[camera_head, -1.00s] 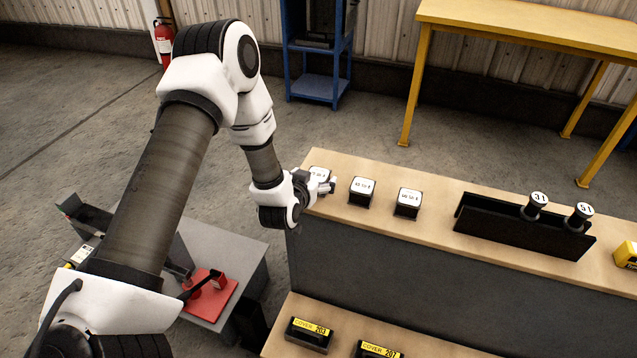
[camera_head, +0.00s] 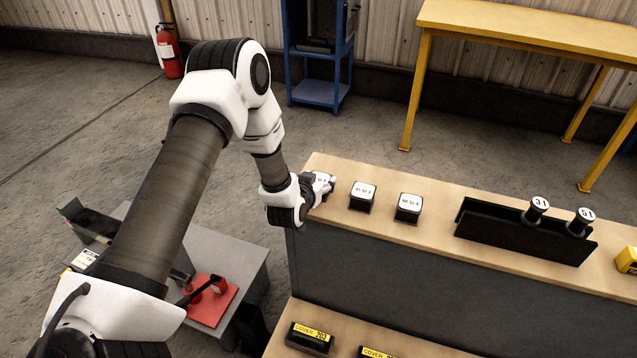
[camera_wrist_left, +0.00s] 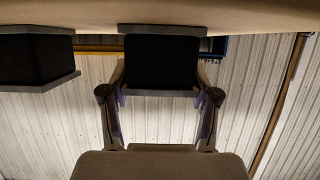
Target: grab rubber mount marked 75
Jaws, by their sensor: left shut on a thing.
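A row of black block-shaped mounts with white top labels stands at the left end of the wooden bench top (camera_head: 440,228). The labels are too small to read surely, so I cannot tell which says 75. My left gripper (camera_head: 322,187) is at the leftmost mount (camera_head: 321,177), partly hiding it. In the left wrist view this mount (camera_wrist_left: 162,62) sits between the two fingers of my left gripper (camera_wrist_left: 162,92), which is shut on it. Its plate appears at the bench surface; any gap is unclear. The middle mount (camera_head: 362,195) and the right mount (camera_head: 409,207) stand apart, untouched. My right gripper is out of view.
A black rack (camera_head: 520,235) holds round-topped pieces marked 31 (camera_head: 540,204) and 51 (camera_head: 586,214). A yellow item (camera_head: 627,260) lies at the right edge. Black covers (camera_head: 309,337) lie on the lower shelf. A grey table with a red plate (camera_head: 212,302) stands left.

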